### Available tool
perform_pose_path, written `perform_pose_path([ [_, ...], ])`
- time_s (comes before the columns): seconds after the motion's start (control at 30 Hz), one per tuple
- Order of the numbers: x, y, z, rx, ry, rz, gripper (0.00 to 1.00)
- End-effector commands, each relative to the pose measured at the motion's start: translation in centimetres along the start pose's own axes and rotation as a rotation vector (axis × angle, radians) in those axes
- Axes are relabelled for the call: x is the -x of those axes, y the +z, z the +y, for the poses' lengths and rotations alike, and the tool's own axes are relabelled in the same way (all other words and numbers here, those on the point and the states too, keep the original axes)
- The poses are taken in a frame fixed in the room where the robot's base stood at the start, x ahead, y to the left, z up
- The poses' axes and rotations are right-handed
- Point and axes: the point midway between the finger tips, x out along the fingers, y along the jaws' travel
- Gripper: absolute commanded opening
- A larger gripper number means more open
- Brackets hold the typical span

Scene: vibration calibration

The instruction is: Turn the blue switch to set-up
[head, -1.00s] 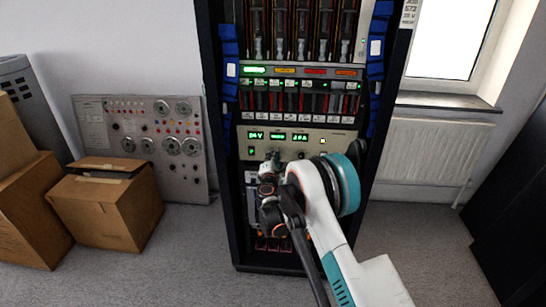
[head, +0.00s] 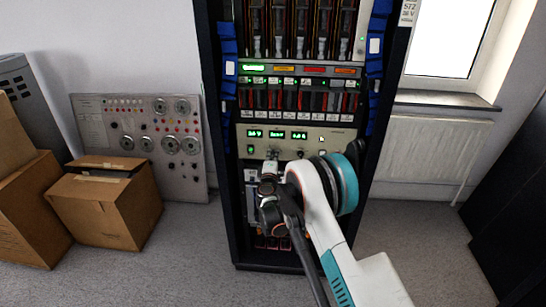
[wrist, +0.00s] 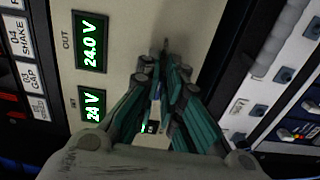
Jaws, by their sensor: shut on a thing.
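My gripper (head: 269,168) reaches the beige power panel (head: 340,145) in the rack. In the wrist view its teal-linked fingers (wrist: 165,78) are closed together against the beige panel (wrist: 125,25). Beside the fingers are green displays reading 24.0 V (wrist: 90,42) and 24 V (wrist: 91,104).
The black rack frame (head: 228,200) surrounds the panels. Rows of red and black modules (head: 300,97) sit above the beige panel. Cardboard boxes (head: 105,210) and a grey instrument panel (head: 140,107) stand at the left. A radiator (head: 430,150) is at the right. Carpet between is clear.

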Motion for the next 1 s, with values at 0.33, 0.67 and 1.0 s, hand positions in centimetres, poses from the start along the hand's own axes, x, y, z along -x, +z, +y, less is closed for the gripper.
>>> perform_pose_path([
  [0.33,0.1,0.1,-0.2,-0.003,-0.001,-0.002,0.14],
  [0.67,0.0,0.1,-0.1,-0.001,0.0,-0.001,0.28],
  [1.0,3.2,-0.1,0.0,-0.001,0.0,0.001,0.28],
])
